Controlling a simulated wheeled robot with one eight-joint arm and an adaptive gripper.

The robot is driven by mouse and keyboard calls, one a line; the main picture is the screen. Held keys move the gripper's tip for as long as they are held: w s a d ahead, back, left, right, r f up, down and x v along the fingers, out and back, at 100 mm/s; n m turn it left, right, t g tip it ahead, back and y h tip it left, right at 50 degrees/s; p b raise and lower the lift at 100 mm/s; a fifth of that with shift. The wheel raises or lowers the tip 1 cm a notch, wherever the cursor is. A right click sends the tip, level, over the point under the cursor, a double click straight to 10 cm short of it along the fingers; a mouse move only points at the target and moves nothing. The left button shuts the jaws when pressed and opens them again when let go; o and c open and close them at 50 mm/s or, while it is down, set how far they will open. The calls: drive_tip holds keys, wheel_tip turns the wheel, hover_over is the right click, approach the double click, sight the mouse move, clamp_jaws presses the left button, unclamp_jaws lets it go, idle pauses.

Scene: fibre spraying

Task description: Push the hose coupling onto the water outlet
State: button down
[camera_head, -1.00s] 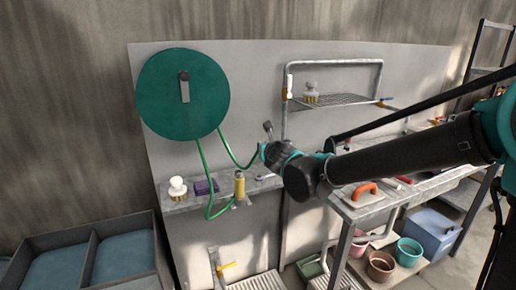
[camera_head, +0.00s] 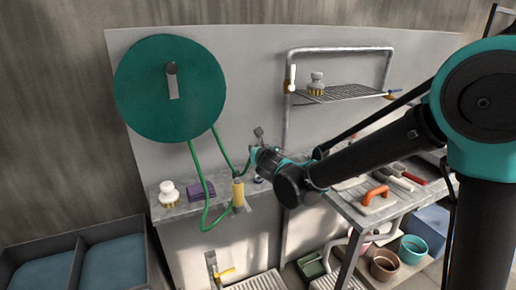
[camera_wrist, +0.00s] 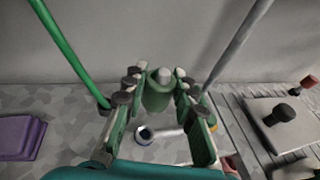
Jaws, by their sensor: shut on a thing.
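My gripper (camera_head: 254,147) hangs over the narrow grey shelf, right of the green hose reel (camera_head: 150,85). In the wrist view its jointed fingers (camera_wrist: 160,92) are shut on a green cylindrical piece with a pale tip, seemingly the hose coupling (camera_wrist: 157,92). The green hose (camera_wrist: 72,60) passes behind the left finger; its join to the coupling is hidden. A tap with a yellow lever (camera_head: 226,272), perhaps the water outlet, is low on the wall, below and left of my gripper. The coupling is well apart from it.
The shelf (camera_head: 185,210) holds a white-knobbed brush (camera_head: 168,194), a purple block (camera_head: 200,191) and a yellow nozzle (camera_head: 238,192). A blue-ringed round piece (camera_wrist: 145,134) lies below my fingers. A wire rack (camera_head: 345,93) and a tool bench stand to the right; bins are at lower left.

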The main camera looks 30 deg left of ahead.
drive_tip(key=shift+f, duration=0.2)
idle(0.3)
drive_tip(key=shift+f, duration=2.8)
drive_tip(key=shift+f, duration=1.6)
drive_tip(key=c, duration=1.1)
unclamp_jaws()
drive_tip(key=shift+c, duration=0.2)
drive_tip(key=shift+s+d, duration=0.1)
drive_tip(key=v, duration=1.2)
